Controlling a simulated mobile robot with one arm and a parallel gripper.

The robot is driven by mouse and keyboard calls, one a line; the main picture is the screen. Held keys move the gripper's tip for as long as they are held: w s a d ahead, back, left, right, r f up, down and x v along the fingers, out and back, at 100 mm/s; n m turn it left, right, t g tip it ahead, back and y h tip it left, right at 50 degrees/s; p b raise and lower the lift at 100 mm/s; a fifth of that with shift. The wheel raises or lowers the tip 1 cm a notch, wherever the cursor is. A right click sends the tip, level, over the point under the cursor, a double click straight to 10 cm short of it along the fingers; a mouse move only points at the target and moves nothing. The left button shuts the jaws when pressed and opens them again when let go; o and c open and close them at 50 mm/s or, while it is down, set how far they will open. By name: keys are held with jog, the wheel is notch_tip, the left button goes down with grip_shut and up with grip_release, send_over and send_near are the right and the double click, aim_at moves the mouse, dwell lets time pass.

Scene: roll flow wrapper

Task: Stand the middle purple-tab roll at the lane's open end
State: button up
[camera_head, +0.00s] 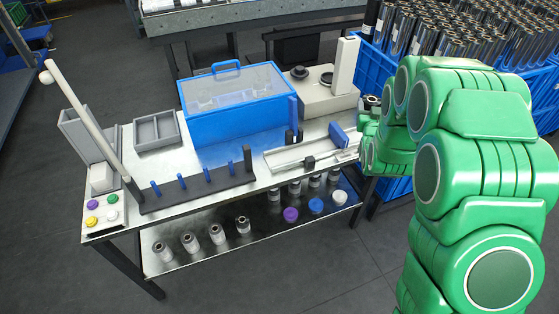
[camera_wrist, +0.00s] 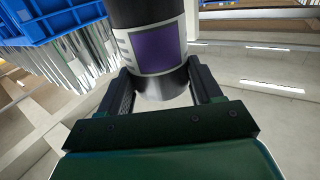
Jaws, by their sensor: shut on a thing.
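The purple-tab roll (camera_wrist: 155,45) fills the upper middle of the wrist view, dark above and silver below, with a purple patch on its white label. My gripper (camera_wrist: 164,88) is shut around its lower part, one finger on each side. In the head view, a dark and silver roll top (camera_head: 372,101) shows beside my green wrist, just right of the bench; my fingers are hidden there. The pale lane (camera_head: 290,157) lies on the bench's right side, with a blue block (camera_head: 338,134) and a small black block (camera_head: 309,162) at it. My wrist is beside its right end.
A blue clear-lidded box (camera_head: 235,115) and a beige machine (camera_head: 318,98) stand behind the lane. A black rack with blue pegs (camera_head: 195,190) lies to the left. Blue crates of rolls (camera_head: 470,35) stand at right. Several rolls (camera_head: 190,243) stand on the lower shelf.

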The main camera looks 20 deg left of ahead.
jog(key=d+f, duration=0.2)
jog(key=d, duration=0.3)
jog(key=s+a+f+n+g+y, duration=0.2)
jog(key=s+a+n+y, duration=0.15)
jog(key=a, duration=0.65)
jog(key=s+a+f+n+g+y, duration=0.25)
jog(key=s+a, duration=0.25)
jog(key=a, duration=0.5)
jog(key=s+a+f+n+g+y, duration=0.2)
jog(key=s+a+f+g+y, duration=0.15)
jog(key=a, duration=0.65)
jog(key=shift+t+y, duration=0.3)
jog(key=shift+y, duration=0.15)
jog(key=shift+a+f, duration=0.1)
jog(key=shift+f, duration=2.95)
jog(key=shift+f, duration=0.15)
jog(key=o, duration=1.3)
